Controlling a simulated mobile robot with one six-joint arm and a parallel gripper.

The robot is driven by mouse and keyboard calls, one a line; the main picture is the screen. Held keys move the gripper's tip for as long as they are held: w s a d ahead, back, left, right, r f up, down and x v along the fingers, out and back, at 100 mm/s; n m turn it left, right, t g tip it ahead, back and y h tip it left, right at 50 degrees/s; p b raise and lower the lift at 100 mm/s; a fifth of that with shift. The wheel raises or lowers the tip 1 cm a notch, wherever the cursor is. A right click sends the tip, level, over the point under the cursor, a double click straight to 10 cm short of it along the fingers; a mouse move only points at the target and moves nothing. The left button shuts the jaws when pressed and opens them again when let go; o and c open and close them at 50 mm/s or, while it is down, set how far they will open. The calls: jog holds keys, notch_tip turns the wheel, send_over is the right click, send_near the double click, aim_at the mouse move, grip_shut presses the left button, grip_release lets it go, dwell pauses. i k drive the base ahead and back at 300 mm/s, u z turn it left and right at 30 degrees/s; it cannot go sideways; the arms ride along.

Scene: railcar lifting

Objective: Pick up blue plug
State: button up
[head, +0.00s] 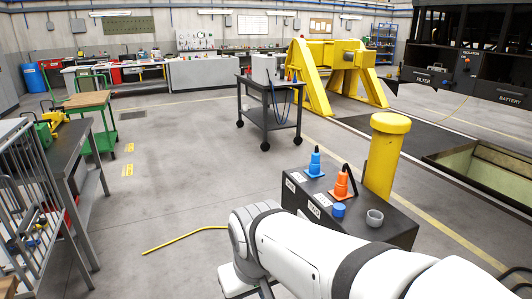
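A blue plug (315,164), cone-shaped with a dark tip, stands upright on the top of a dark box-like stand (297,190). An orange plug (341,184) of similar shape stands just in front and to the right of it. A short blue cylinder (338,210) and a grey ring-like cup (374,218) sit nearer the front of the same top. My white arm crosses the bottom of the head view, in front of the stand. My gripper is not visible, so I cannot see whether it holds anything.
A yellow post (385,155) rises right behind the stand. A dark wheeled cart (270,118) and yellow frame (335,75) stand farther back. A floor pit (485,170) opens at right. A workbench (70,150) is at left. The grey floor between is mostly clear, with a yellow cable.

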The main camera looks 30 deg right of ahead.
aim_at(315, 162)
jog(key=z, duration=0.75)
jog(key=i, duration=1.05)
jog(key=z, duration=0.45)
